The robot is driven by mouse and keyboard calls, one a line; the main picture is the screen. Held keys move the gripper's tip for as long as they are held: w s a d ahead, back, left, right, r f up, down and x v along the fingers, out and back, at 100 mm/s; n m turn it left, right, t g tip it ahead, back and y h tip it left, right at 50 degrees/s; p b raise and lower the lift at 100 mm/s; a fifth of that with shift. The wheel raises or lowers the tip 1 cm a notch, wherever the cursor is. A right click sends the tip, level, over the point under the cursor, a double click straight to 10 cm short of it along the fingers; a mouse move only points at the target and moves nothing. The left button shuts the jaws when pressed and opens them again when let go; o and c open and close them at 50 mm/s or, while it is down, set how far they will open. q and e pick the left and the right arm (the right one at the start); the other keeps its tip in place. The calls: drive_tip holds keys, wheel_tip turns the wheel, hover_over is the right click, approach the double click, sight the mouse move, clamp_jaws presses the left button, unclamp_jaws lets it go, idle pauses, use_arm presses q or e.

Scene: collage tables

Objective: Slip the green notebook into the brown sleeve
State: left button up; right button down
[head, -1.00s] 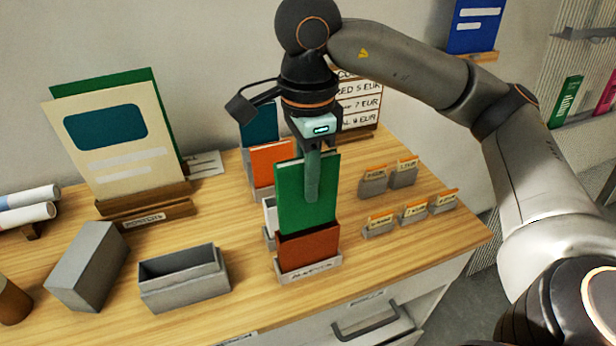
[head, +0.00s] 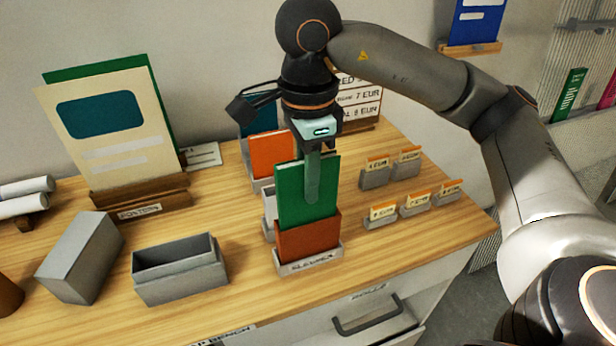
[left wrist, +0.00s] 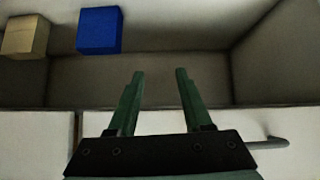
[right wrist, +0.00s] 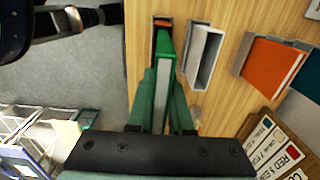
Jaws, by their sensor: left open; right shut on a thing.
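The green notebook (head: 292,192) stands upright in the head view, with its lower part hidden behind the front of the brown sleeve (head: 308,239). The sleeve stands in a small labelled holder (head: 310,263) near the table's front edge. My right gripper (head: 312,198) is shut on the notebook's upper part from above. In the right wrist view the notebook (right wrist: 163,95) sits between the fingers, its far end at the sleeve (right wrist: 162,23). How deep it sits is hidden. My left gripper (left wrist: 158,78) is open and empty in the left wrist view, out of the head view.
An orange booklet (head: 268,153) in a holder stands behind the notebook. Small card holders (head: 383,214) stand to the right. An empty grey box (head: 180,269) and a poster stand (head: 140,203) are to the left. A blue block (left wrist: 99,30) lies beyond my left gripper.

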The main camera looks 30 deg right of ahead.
drive_tip(key=shift+f+b, duration=1.15)
drive_tip(key=shift+f, duration=0.25)
drive_tip(key=shift+f, duration=0.15)
drive_tip(key=shift+f+b, duration=1.05)
drive_tip(key=c, duration=0.8)
unclamp_jaws()
drive_tip(key=shift+o, duration=0.2)
